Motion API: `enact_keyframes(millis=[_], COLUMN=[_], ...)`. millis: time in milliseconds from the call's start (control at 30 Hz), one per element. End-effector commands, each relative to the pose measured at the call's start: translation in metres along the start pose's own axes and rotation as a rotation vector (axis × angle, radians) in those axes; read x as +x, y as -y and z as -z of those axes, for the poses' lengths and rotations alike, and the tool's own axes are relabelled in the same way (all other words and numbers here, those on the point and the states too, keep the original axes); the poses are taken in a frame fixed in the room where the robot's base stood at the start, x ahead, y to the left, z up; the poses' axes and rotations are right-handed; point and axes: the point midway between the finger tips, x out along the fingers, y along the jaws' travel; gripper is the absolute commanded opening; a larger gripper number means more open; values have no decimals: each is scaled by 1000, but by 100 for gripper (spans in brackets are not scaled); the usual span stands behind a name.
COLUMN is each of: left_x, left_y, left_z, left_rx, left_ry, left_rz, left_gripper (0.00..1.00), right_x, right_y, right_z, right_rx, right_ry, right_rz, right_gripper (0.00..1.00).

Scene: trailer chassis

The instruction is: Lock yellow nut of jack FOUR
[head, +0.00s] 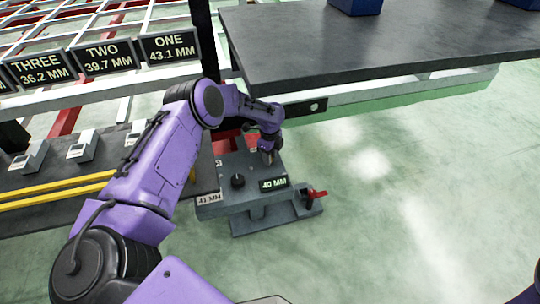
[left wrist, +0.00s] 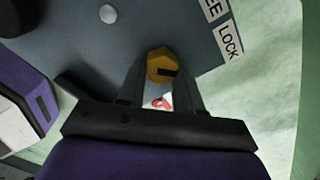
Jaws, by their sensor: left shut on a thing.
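The yellow nut (left wrist: 160,62) sits between the two fingers of my left gripper (left wrist: 163,80) in the left wrist view, with a dark pointer mark on it turned toward the right. The gripper is shut on it. A white label reading LOCK (left wrist: 229,42) is to the right of the nut, beside a partly cut-off label ending in EE. In the head view my left gripper (head: 268,156) reaches down to the far right part of a grey jack unit (head: 215,190); the nut is hidden there. My right gripper is not in view.
The jack unit carries a black knob (head: 238,181), a 40 MM display (head: 273,184) and a red handle (head: 317,194). A dark tabletop (head: 400,45) overhangs at the upper right. Signs for ONE (head: 168,48), TWO and THREE stand left. The green floor at right is clear.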

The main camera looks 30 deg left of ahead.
Motion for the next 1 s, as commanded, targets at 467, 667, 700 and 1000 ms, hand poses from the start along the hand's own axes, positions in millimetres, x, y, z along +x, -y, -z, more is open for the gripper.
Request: enact_keyframes(millis=[467, 667, 700, 1000], left_x=[0, -1, -4, -71], left_y=[0, 0, 0, 0], left_z=[-1, 0, 0, 0], left_rx=[2, 1, 1, 1], left_ry=[2, 1, 1, 1], left_rz=[-1, 0, 0, 2], left_gripper=[61, 61, 61, 61], right_x=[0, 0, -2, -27], right_y=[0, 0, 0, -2], right_z=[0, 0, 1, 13], right_rx=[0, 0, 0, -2], right_ry=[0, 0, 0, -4], right_rz=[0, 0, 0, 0], right_gripper=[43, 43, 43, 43])
